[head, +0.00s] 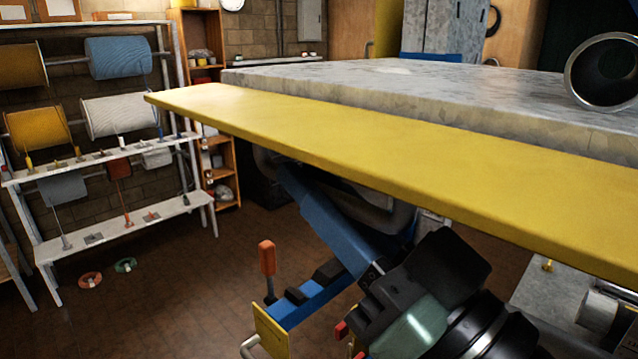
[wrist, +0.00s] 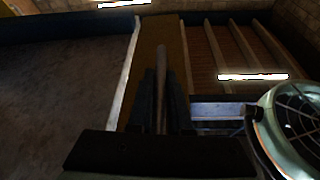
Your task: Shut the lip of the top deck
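The lip (head: 330,145) is a long yellow board along the near edge of the top deck (head: 330,75), a grey slab. It sticks out toward me, roughly flat, running from upper left to the right edge of the head view. In the dark wrist view, which looks upward, a brownish-yellow strip (wrist: 173,30) beside a pale edge appears to be its underside. My gripper (wrist: 160,75) shows there in front of that strip, its dark fingers pointing up at it. A narrow bar shows between the fingers; I cannot tell if it is gripped. Contact with the lip is unclear. In the head view the fingertips are hidden.
Below the lip stands a blue frame (head: 325,225) with an orange handle (head: 267,257) and a yellow plate (head: 271,331). A metal ring (head: 600,72) sits on the deck at right. A spool rack (head: 110,150) stands at left. Brown floor between is mostly clear.

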